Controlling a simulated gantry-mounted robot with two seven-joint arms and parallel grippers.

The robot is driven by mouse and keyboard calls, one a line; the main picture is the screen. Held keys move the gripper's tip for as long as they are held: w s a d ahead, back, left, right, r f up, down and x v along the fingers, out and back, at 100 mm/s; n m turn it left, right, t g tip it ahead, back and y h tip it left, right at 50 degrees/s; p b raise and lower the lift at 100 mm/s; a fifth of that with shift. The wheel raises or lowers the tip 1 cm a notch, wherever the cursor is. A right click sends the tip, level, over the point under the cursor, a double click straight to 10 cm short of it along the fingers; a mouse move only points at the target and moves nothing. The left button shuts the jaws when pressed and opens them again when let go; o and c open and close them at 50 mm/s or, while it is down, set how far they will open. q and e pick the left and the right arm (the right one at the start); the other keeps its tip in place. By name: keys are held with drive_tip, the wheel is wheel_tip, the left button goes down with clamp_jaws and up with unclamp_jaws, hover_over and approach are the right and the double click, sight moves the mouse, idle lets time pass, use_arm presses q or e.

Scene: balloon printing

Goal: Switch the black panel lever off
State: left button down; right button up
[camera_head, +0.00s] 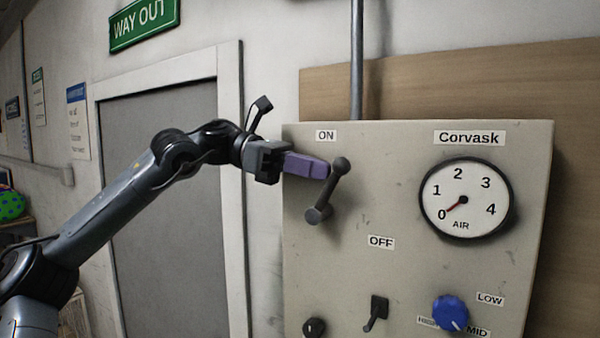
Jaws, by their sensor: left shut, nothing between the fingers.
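The black panel lever (327,191) is on the upper left of the grey panel. Its pivot end is at the lower left and its round knob is at the upper right, so it slants up and to the right. The ON label (326,135) is above it and the OFF label (381,242) is below and to the right. My left gripper (322,170), with purple fingers, is shut with nothing in it. Its tips are at the left side of the lever's knob; I cannot tell whether they touch it. My right gripper is not in view.
The panel (400,180) also carries an air gauge (466,199) with its needle near 0, a blue knob (450,313), a small toggle (376,312) and a small black knob (314,328). A vertical pipe (356,60) runs above the panel. A grey door (170,200) is behind my left arm.

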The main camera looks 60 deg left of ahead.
use_arm(q)
drive_tip(key=shift+w+d+g+y, duration=0.2)
drive_tip(key=shift+d+g+y, duration=0.05)
drive_tip(key=shift+g+y, duration=0.15)
drive_tip(key=shift+w+d+f+p, duration=0.2)
drive_tip(key=shift+w+d+p, duration=0.15)
drive_tip(key=shift+d, duration=0.4)
drive_tip(key=shift+w+d+f+b, duration=0.3)
drive_tip(key=shift+w+d+f, duration=0.1)
drive_tip(key=shift+d, duration=0.25)
drive_tip(key=shift+w+d+f+b, duration=0.3)
drive_tip(key=shift+w+d+f, duration=0.1)
drive_tip(key=shift+d, duration=0.2)
drive_tip(key=shift+w+d+f, duration=0.3)
drive_tip(key=shift+d+f, duration=0.2)
drive_tip(key=shift+d, duration=0.05)
drive_tip(key=shift+w+d+f+g+y+p, duration=0.2)
drive_tip(key=shift+f+g+y+p, duration=0.1)
drive_tip(key=shift+y, duration=0.15)
drive_tip(key=shift+w+d+f+g+y+p, duration=0.15)
drive_tip(key=shift+f+g+y, duration=0.15)
drive_tip(key=shift+y, duration=0.15)
drive_tip(key=shift+f, duration=0.25)
drive_tip(key=shift+f+g+y, duration=0.2)
drive_tip(key=shift+g+y, duration=0.1)
